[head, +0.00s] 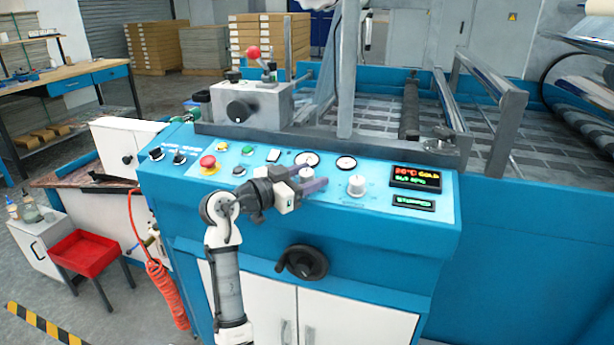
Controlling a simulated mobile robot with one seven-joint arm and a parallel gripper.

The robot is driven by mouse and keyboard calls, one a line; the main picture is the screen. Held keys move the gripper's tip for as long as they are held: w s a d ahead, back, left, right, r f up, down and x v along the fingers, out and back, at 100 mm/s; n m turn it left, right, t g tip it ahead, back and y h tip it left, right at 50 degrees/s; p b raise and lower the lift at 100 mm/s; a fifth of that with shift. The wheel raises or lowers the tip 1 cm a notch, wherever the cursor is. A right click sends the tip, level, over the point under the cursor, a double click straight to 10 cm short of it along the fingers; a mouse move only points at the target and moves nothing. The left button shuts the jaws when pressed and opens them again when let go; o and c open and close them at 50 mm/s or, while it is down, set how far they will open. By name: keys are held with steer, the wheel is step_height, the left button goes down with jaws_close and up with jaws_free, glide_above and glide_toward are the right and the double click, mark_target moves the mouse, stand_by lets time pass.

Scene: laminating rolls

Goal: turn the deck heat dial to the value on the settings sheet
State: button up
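The blue machine's sloped control panel (405,193) is in the middle of the head view. My gripper (311,179) reaches over it from the left, fingers pointing right. A pale dial (306,173) shows at the fingers, partly hidden by them. I cannot tell whether they touch it or how far they are apart. A second white dial (357,185) stands clear to the right. Which one is the deck heat dial is not readable. A lit display (415,178) shows a red and yellow line that looks like 20°C COLD, with a green line below. I cannot make out a settings sheet.
A red emergency button (208,163) and several small knobs lie left of my gripper. Two round gauges (307,159) sit behind it. A black handwheel (302,262) sticks out of the front below. A grey box (250,107) with a red-knobbed lever stands behind the panel.

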steer(key=b+v, duration=0.2)
steer(key=v, duration=1.1)
steer(key=shift+s+a, duration=0.2)
steer(key=shift+a, duration=0.2)
steer(key=shift+r, duration=0.15)
